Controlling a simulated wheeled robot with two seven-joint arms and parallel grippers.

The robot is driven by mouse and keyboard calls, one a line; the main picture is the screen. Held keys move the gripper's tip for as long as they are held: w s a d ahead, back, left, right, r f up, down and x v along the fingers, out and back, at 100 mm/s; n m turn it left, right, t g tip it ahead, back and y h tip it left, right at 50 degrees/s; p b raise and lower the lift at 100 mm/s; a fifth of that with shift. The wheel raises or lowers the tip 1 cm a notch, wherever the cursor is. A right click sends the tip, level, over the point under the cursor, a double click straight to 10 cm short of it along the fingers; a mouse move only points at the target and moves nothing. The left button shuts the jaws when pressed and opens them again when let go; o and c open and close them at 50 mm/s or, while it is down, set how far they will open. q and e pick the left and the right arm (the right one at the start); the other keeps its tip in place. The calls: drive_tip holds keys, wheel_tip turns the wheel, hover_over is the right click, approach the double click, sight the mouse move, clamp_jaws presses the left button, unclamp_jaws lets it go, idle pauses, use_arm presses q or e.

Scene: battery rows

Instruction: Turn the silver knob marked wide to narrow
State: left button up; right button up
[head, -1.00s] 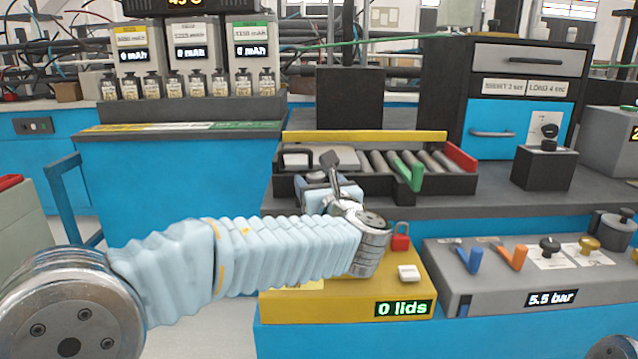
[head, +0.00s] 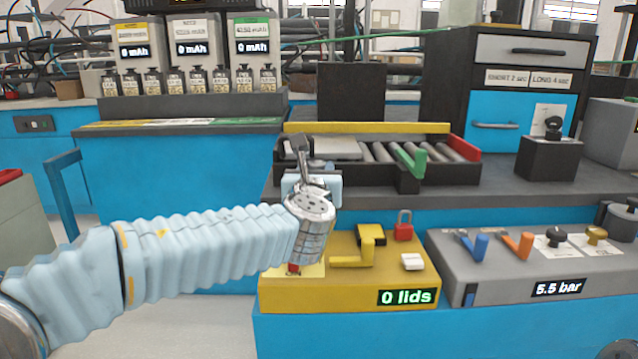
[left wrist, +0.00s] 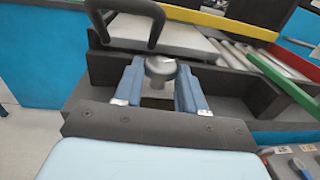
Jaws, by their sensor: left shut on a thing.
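The silver knob (left wrist: 160,66) shows in the left wrist view, on the near side of the dark roller tray (left wrist: 225,85). My left gripper (left wrist: 159,76) has one blue finger on each side of the knob and is shut on it. Its marking cannot be read. In the head view my left gripper (head: 312,182) is at the near left of the tray, and my wrist hides the knob there. My right gripper is not in view.
A dark bent bar (left wrist: 153,18) rises beyond the knob. A green lever (head: 412,160) and red end piece (head: 465,147) are on the tray. Below are a yellow panel (head: 345,302) with a yellow lever (head: 355,261), a red padlock (head: 403,230), and a grey valve panel (head: 490,285).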

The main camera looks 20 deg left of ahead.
use_arm(q)
drive_tip(key=shift+a+m+h, duration=0.1)
drive_tip(key=shift+m+h, duration=0.2)
drive_tip(key=shift+h, duration=0.1)
drive_tip(key=o, duration=1)
drive_tip(key=shift+o, duration=0.2)
drive_tip(key=shift+s, duration=0.1)
drive_tip(key=s+d, duration=0.2)
drive_tip(key=s, duration=1.1)
drive_tip(key=shift+s, duration=0.25)
